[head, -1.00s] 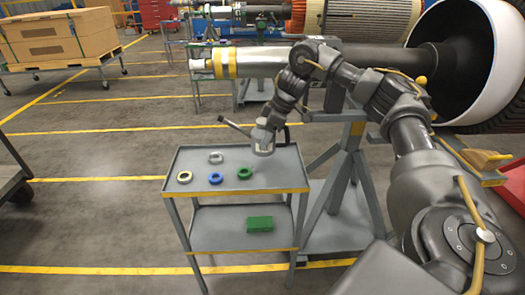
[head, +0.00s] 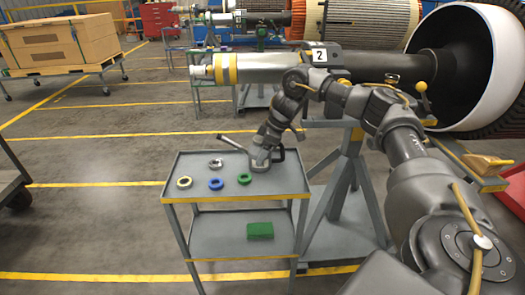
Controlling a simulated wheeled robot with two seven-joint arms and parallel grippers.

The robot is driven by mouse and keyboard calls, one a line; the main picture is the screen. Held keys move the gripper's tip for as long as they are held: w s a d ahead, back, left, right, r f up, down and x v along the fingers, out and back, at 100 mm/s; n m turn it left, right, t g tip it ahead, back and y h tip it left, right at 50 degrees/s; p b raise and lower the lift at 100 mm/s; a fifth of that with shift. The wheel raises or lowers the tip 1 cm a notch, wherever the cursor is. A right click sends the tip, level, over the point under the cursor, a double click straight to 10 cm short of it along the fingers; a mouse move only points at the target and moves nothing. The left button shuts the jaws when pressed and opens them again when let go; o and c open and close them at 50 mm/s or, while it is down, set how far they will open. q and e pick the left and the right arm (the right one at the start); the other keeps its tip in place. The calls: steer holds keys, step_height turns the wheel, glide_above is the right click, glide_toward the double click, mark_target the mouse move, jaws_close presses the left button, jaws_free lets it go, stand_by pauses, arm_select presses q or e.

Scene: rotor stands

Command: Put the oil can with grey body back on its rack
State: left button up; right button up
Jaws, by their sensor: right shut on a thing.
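The oil can with grey body (head: 261,158) is at the back right part of the cart's top tray, upright, with its long spout pointing left and a dark handle on its right. My right gripper (head: 266,143) is shut on it from above and hides its top. The can's base looks at or very near the tray surface; I cannot tell if it touches. A rack for the can cannot be made out clearly. My left gripper is not in view.
The grey cart (head: 237,199) has yellow, blue, grey and green rings on its top tray and a green box (head: 260,230) on its lower shelf. A rotor shaft on a stand (head: 345,165) stands close behind and right. Floor on the left is open.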

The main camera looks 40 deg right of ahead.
steer(key=o, duration=1.5)
steer(key=shift+c, duration=0.2)
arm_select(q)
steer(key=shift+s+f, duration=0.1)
arm_select(e)
steer(key=shift+d+r, duration=0.1)
steer(key=shift+r, duration=0.1)
steer(key=p+v, duration=0.1)
steer(key=v, duration=0.6)
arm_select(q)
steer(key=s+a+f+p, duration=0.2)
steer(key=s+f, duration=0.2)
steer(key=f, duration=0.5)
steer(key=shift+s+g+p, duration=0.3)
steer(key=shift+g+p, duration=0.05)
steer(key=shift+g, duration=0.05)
arm_select(e)
steer(key=shift+v, duration=2.4)
